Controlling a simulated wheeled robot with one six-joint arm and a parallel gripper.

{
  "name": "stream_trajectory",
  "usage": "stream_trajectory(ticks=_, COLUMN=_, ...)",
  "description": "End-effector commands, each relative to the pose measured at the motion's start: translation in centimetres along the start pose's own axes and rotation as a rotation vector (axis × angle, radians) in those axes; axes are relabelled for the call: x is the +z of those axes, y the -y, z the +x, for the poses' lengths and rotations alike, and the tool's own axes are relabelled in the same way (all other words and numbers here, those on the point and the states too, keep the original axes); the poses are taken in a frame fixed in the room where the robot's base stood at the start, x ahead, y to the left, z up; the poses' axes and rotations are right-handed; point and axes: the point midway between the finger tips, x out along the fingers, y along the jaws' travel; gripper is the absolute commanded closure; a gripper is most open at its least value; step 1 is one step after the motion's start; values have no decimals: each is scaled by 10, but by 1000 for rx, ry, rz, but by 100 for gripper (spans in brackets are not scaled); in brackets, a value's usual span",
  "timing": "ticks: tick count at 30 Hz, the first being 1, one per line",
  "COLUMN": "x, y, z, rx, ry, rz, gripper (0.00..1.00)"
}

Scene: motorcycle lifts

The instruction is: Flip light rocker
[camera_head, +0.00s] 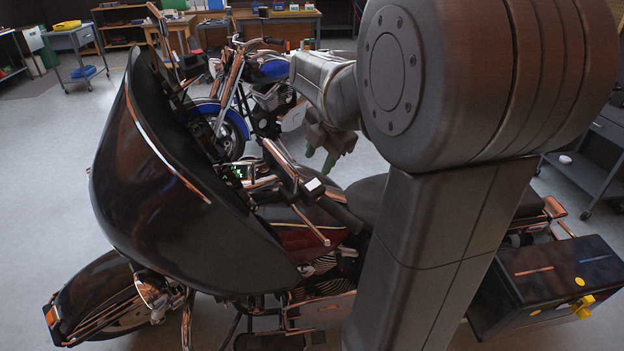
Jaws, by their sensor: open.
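A large black motorcycle with a front fairing (170,185) stands in front of me, its front wheel to the lower left. Behind the fairing, a small dash panel (238,172) shows green lights. The handlebar (285,170) carries a small white-topped block (313,185) near its grip. I cannot tell which of these parts is the light rocker; no rocker is clearly visible at this size. My gripper (320,156) has green fingertips, points down and is open with nothing in it. In the picture it is above and right of the handlebar block, apart from it. My arm hides part of the seat.
A blue motorcycle (240,100) stands behind. A black side case (550,280) with a yellow latch hangs at the rear right. Workbenches line the back, a cart (75,45) stands at far left, and a grey shelf cart (590,165) at right. The floor at left is clear.

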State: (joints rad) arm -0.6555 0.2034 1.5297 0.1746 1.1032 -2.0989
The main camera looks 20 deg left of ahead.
Motion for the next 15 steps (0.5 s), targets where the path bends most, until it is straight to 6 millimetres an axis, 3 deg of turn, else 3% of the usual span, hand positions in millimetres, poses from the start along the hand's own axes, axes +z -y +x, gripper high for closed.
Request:
stream_trajectory(ticks=7, x=0, y=1, z=53, rx=-5, ry=-2, rz=0, gripper=58)
stream_trajectory(ticks=15, x=0, y=0, z=83, rx=-2, ry=0, rz=0, gripper=58)
